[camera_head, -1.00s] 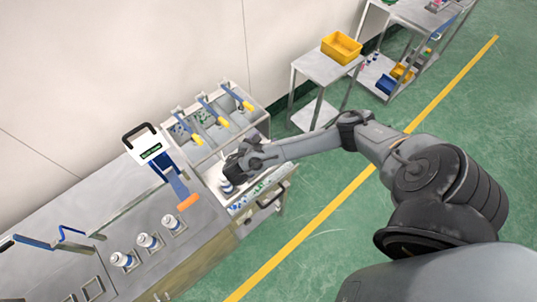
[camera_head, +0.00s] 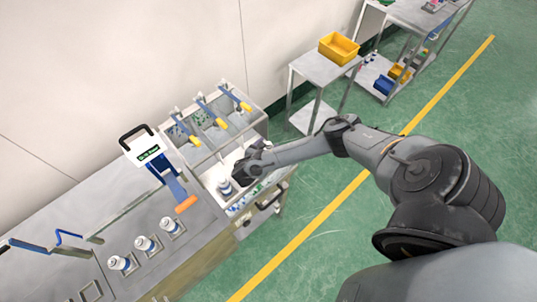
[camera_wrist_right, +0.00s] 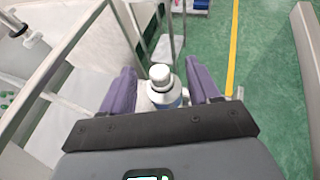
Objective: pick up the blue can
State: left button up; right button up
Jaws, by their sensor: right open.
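My right gripper (camera_head: 246,168) is over the tray section at the right end of the bench. In the right wrist view, its purple fingers (camera_wrist_right: 162,78) are open, one on each side of a can with a white cap and a light blue body (camera_wrist_right: 163,98). Gaps show between the can and the fingers, and the gripper body hides its lower part. In the head view, a white and dark blue can (camera_head: 225,188) stands just left of the gripper. I cannot tell whether these are the same can. My left gripper is out of view.
White-capped cans (camera_head: 145,243) stand in a row on the bench. A bench device with an orange handle (camera_head: 186,204) is left of the tray section. Bins with yellow-handled levers (camera_head: 221,122) are behind it. A side table (camera_head: 318,66) carries a yellow box (camera_head: 339,47).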

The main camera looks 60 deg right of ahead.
jog(key=shift+x, duration=1.6)
jog(key=shift+c, duration=0.3)
grip_shut()
